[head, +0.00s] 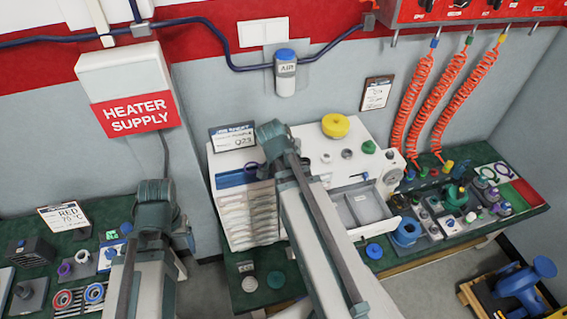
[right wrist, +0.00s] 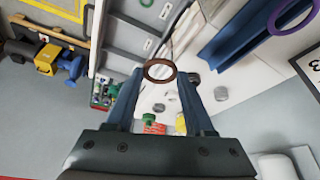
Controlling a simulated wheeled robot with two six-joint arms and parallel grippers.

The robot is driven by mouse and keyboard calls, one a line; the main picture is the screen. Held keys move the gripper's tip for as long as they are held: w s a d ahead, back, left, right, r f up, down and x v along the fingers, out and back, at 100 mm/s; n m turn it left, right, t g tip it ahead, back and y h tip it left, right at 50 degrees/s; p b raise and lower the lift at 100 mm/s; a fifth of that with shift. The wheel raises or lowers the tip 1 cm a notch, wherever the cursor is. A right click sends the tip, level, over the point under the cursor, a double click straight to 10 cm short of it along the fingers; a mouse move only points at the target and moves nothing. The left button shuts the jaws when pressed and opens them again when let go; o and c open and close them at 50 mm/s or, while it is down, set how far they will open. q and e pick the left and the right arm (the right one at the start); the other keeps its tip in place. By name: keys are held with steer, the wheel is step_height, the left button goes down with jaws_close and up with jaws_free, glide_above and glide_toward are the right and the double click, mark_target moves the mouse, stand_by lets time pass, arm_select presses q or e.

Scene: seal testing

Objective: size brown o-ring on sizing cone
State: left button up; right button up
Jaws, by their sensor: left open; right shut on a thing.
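A brown o-ring (head: 266,164) is hard to make out beside my right arm in the head view. In the right wrist view the brown o-ring (right wrist: 160,80) shows clearly at the fingertips of my right gripper (right wrist: 159,86), which is shut on it. Its opening is clear and nothing passes through it. A green stepped piece (head: 455,193) stands on the right bench; I cannot tell whether it is the sizing cone. My left arm (head: 154,192) is over the left bench; its gripper is open and empty, its fingers mostly hidden.
A white cabinet (head: 303,143) with an open drawer (head: 365,206) stands in the middle, a yellow disc (head: 336,125) on top. A purple ring (right wrist: 288,27) is near a blue rack (right wrist: 235,35). Several small fittings crowd the right bench. Orange coiled hoses (head: 412,100) hang above it.

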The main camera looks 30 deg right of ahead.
steer(key=shift+s+d+r, duration=0.1)
steer(key=shift+s+d, duration=0.05)
steer(key=shift+s, duration=0.8)
steer(key=shift+s+d, duration=0.15)
steer(key=shift+s, duration=0.75)
